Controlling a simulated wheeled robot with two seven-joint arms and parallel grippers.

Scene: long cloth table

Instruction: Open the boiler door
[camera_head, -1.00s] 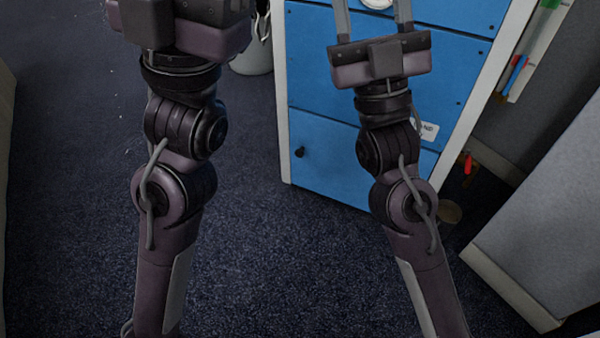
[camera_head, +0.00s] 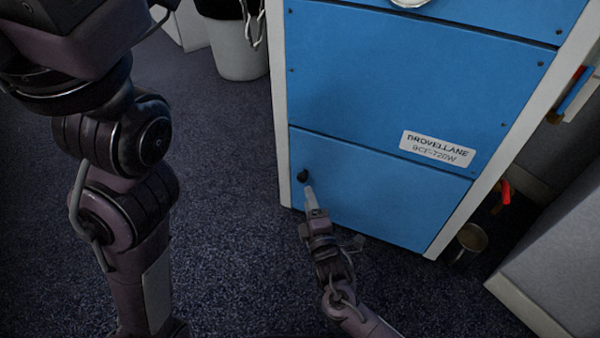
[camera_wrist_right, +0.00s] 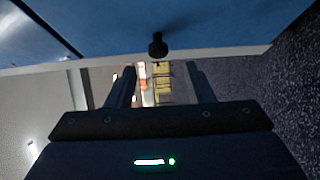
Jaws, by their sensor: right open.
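The boiler is a blue-panelled unit with a white frame. Its lower blue door (camera_head: 375,195) looks closed and has a small black knob (camera_head: 303,175) near its upper left corner. My right gripper (camera_head: 309,190) is low in front of the door, its fingers pointing up at the knob. In the right wrist view the knob (camera_wrist_right: 158,46) stands ahead of the two parted fingers (camera_wrist_right: 160,78), roughly midway between them. The fingers are open and empty; I cannot tell the remaining distance. My left arm fills the left side of the head view; its gripper's fingers are out of frame.
A label plate (camera_head: 437,149) sits on the panel above the door. A grey bin (camera_head: 238,50) stands behind, left of the boiler. A metal cup (camera_head: 472,238) and a grey cabinet (camera_head: 560,260) are at the right.

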